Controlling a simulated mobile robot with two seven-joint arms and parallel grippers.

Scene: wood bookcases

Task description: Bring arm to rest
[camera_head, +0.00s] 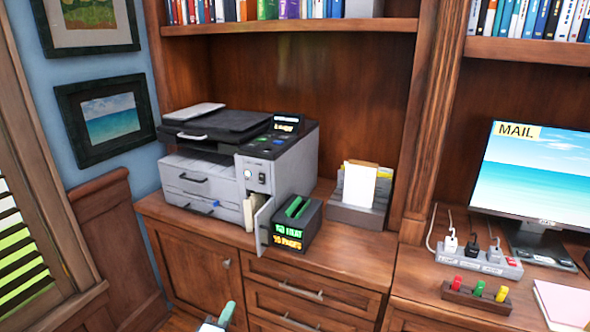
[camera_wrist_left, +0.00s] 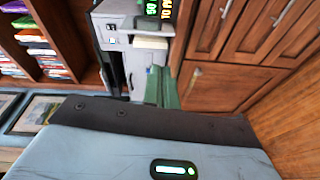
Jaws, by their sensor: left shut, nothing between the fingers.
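My left gripper (camera_head: 227,312) shows at the bottom edge of the head view, with a green fingertip and part of its body in sight. It is low in front of the wooden cabinet (camera_head: 190,255) and apart from it. In the left wrist view its green fingers (camera_wrist_left: 161,87) are together with nothing between them. The rest of the left arm is below the head view. My right gripper is in neither view.
A grey printer (camera_head: 235,150) with an open side door stands on the cabinet. Beside it are a black box (camera_head: 293,222) with lit text and a paper holder (camera_head: 360,195). A monitor (camera_head: 535,175) and power strip (camera_head: 480,262) are at right.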

